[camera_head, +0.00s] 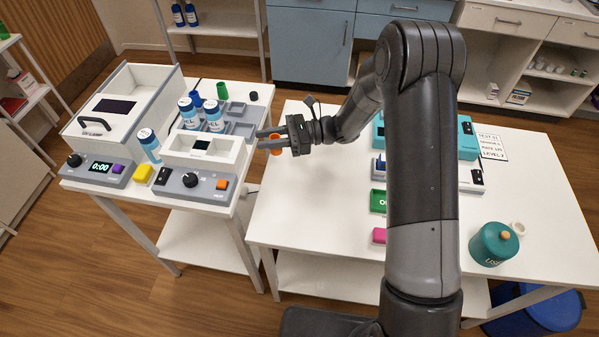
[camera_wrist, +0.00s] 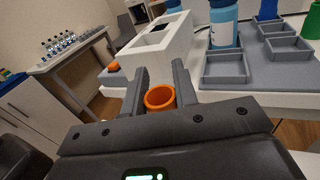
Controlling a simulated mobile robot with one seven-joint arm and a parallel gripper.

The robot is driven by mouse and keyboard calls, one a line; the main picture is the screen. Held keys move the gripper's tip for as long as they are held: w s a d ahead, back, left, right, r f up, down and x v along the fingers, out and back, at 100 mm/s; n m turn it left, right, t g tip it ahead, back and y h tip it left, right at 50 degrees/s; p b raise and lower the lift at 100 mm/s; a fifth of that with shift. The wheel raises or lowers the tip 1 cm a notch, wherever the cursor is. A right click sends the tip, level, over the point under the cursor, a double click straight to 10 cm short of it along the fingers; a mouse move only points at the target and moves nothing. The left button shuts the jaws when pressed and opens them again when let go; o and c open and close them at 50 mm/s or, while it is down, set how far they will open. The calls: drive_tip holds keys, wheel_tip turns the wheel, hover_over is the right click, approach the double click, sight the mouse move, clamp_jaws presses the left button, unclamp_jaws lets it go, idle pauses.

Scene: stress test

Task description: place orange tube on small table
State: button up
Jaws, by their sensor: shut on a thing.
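The orange tube (camera_head: 275,150) is held between the two fingers of my gripper (camera_head: 270,139). In the wrist view, the tube's open round mouth (camera_wrist: 160,97) faces the camera between the fingers of my gripper (camera_wrist: 160,90). The small table (camera_head: 222,206) stands at left and carries lab devices. My gripper points left toward that table's right edge, near the gap between the two tables. I cannot tell how high the tube is above the table tops.
A white open box (camera_head: 207,150), blue-capped bottles (camera_head: 188,113) and grey trays (camera_head: 238,128) crowd the small table. The larger white table (camera_head: 320,200) has free room at its left. It bears a teal canister (camera_head: 494,244) and a green box (camera_head: 378,201).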

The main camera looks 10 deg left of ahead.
drive_tip(key=w+a+r+m+t, duration=0.35)
drive_tip(key=w+a+t, duration=0.25)
drive_tip(key=w+a, duration=0.2)
drive_tip(key=w+a+r+m+t, duration=0.3)
drive_tip(key=w+a+m+t, duration=0.15)
drive_tip(key=w+a, duration=0.35)
drive_tip(key=shift+n+t, duration=0.35)
drive_tip(key=shift+n, duration=0.05)
drive_tip(key=shift+s+d+f, duration=0.1)
drive_tip(key=shift+s+f, duration=0.05)
drive_tip(key=shift+f, duration=1.45)
drive_tip(key=shift+s+d+f, duration=0.1)
drive_tip(key=shift+f, duration=1.45)
drive_tip(key=shift+f, duration=0.25)
drive_tip(key=o, duration=1.1)
